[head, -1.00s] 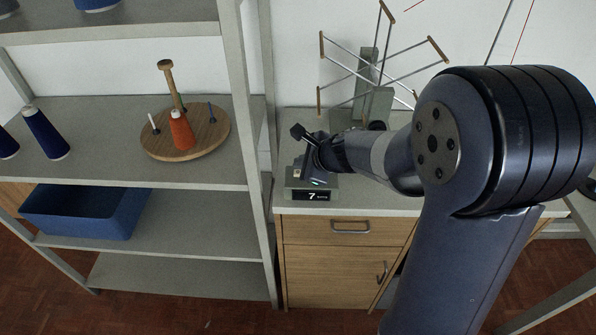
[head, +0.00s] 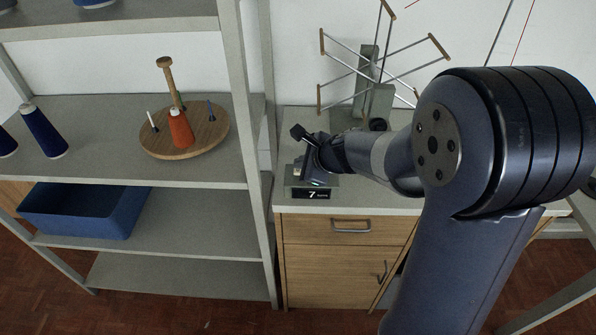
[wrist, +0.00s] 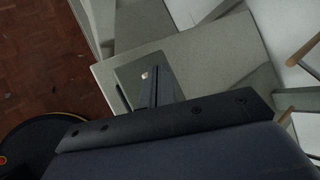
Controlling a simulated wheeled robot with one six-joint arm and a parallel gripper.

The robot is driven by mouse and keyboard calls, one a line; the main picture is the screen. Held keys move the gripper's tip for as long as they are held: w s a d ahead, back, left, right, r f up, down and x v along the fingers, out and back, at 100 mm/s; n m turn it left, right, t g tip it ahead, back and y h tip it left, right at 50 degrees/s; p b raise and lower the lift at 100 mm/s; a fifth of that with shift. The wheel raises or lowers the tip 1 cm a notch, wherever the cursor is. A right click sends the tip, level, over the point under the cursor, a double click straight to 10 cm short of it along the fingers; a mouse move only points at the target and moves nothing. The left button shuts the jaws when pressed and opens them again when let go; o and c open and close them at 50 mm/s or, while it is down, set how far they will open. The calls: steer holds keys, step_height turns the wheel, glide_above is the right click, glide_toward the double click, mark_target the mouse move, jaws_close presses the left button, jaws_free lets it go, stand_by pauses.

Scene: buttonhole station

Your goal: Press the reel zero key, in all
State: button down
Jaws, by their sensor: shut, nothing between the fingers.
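The reel's counter (head: 311,194) is a small grey box with a dark display at the front edge of the cabinet top. Its display shows 7, with a small word I cannot read surely. My gripper (head: 307,168) is over the counter and hides much of its top. In the wrist view my gripper's fingers (wrist: 157,82) are shut and empty, above the counter's box (wrist: 127,73). A small pale spot, probably the zero key (wrist: 145,76), shows just left of the fingers. I cannot tell whether the fingertips touch it.
The reel (head: 376,70) with its spoked arms stands behind my gripper on the cabinet top (head: 289,127). To the left, a shelf rack (head: 245,100) holds a round wooden stand (head: 163,149) with an orange cone, blue cones and a blue bin (head: 83,211).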

steer(key=shift+f+b, duration=0.4)
steer(key=shift+b, duration=0.05)
stand_by(0.6)
steer(key=shift+s+f+b, duration=0.3)
steer(key=shift+f+b, duration=0.05)
steer(key=shift+f, duration=0.2)
stand_by(0.4)
steer(key=shift+w+a+r+p, duration=0.1)
steer(key=shift+w+r+p, duration=0.05)
steer(key=shift+r+p, duration=0.35)
steer(key=shift+w+a+r+p, duration=0.1)
steer(key=shift+w+r+p, duration=0.05)
steer(key=shift+r+p, duration=0.35)
steer(key=shift+d+r, duration=0.1)
steer(key=shift+r, duration=0.15)
step_height(320, 180, up, 5)
steer(key=p, duration=0.4)
steer(key=shift+p, duration=0.35)
